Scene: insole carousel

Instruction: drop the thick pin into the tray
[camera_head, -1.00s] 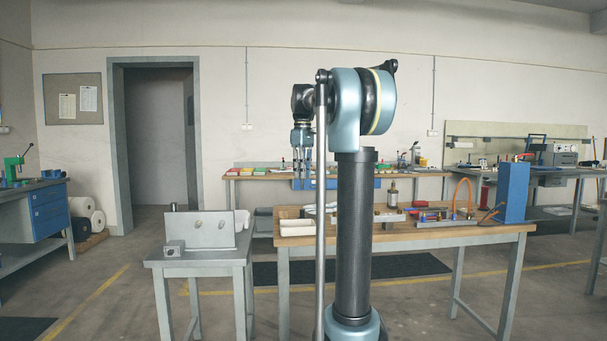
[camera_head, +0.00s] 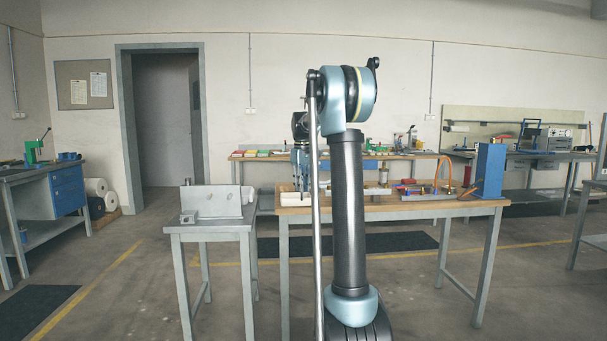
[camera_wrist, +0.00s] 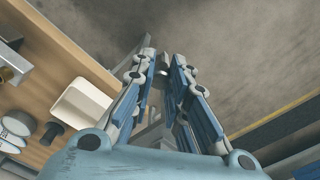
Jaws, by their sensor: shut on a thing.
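My gripper (camera_wrist: 163,58) is shut on a small grey piece, seemingly the thick pin (camera_wrist: 162,66); only a little of it shows between the fingertips in the wrist view. A cream tray (camera_wrist: 68,107) lies on the wooden bench to the left of the fingers, apart from them. Bare floor lies behind the fingertips. In the head view my gripper (camera_head: 301,180) hangs at the left end of the bench, close to the cream tray (camera_head: 287,199); the pin cannot be made out there.
The wooden bench (camera_head: 430,209) carries several tools and a blue box (camera_head: 490,171) at its right end. A grey stand (camera_head: 210,228) with a metal fixture (camera_head: 218,202) is left of it, with a gap between. A dark round piece (camera_wrist: 52,133) lies near the tray.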

